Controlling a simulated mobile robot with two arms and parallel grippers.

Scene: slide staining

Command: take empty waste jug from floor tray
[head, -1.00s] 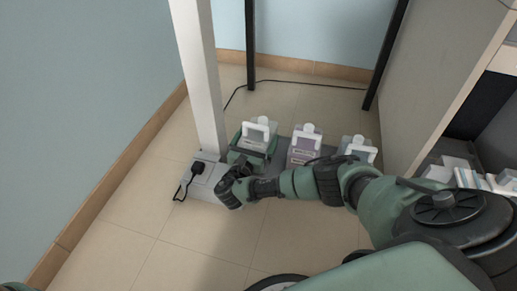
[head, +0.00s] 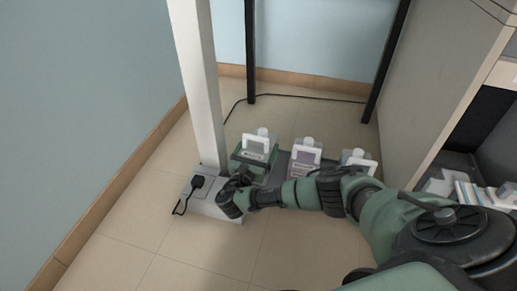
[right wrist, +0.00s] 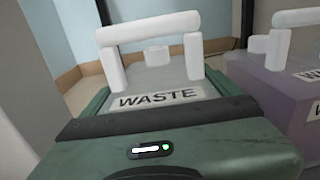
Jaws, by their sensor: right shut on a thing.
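A clear, empty-looking waste jug (head: 256,144) with a white handle and cap stands upright at the left end of the grey floor tray (head: 283,160). In the right wrist view the jug (right wrist: 155,78) shows a "WASTE" label. My right gripper (head: 256,156) reaches down from the right and is shut on this jug, with green fingers along both of its sides. The gripper body hides the jug's lower part, so I cannot tell whether its base touches the tray. My left gripper is not in view.
A jug with purple contents (head: 303,156) stands close on the right, and another jug (head: 358,161) stands beyond it. A grey cabinet (head: 440,90) stands right. Front floor is clear.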

